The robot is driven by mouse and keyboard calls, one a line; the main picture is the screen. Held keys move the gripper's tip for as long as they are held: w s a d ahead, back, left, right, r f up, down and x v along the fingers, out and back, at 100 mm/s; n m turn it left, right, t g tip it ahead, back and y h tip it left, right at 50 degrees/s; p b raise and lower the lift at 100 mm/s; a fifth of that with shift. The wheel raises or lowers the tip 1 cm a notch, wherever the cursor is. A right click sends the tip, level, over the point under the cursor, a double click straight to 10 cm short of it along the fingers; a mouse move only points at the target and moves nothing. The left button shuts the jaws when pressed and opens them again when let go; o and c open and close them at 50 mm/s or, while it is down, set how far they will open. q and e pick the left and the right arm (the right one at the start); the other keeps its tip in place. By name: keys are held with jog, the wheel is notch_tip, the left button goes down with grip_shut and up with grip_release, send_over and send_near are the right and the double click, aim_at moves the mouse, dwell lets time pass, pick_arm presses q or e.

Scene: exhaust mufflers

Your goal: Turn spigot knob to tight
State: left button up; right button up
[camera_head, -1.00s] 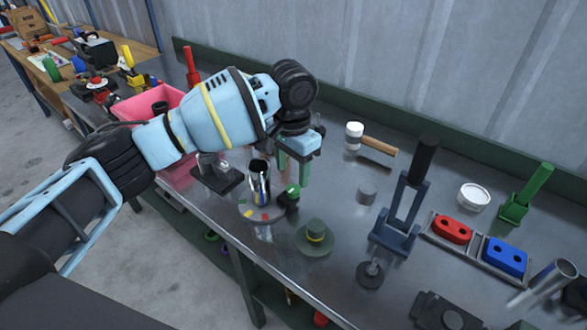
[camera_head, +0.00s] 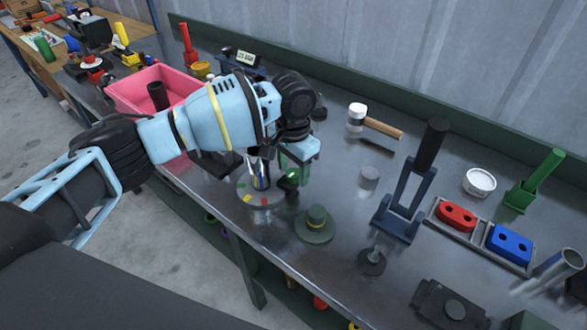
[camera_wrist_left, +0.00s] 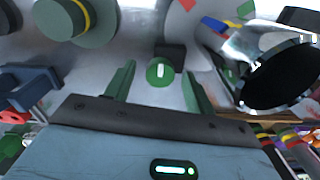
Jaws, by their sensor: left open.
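The spigot is a shiny metal cylinder (camera_head: 261,173) on a round plate with coloured marks (camera_head: 264,201). In the left wrist view the open cylinder (camera_wrist_left: 272,70) fills the right side. The spigot knob (camera_wrist_left: 160,71) is round and green with a white, nearly upright mark, beside a dark block. My left gripper (camera_head: 294,172) is at the knob, which it mostly covers in the head view. In the left wrist view its green fingers (camera_wrist_left: 160,88) are open, one on each side of the knob, with visible gaps. My right gripper is not in view.
A green hat-shaped object (camera_head: 316,225) stands close by, in front and right. A pink bin (camera_head: 130,94) is behind my left arm.

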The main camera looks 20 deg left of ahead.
pick_arm(q)
jog(key=shift+f, duration=0.35)
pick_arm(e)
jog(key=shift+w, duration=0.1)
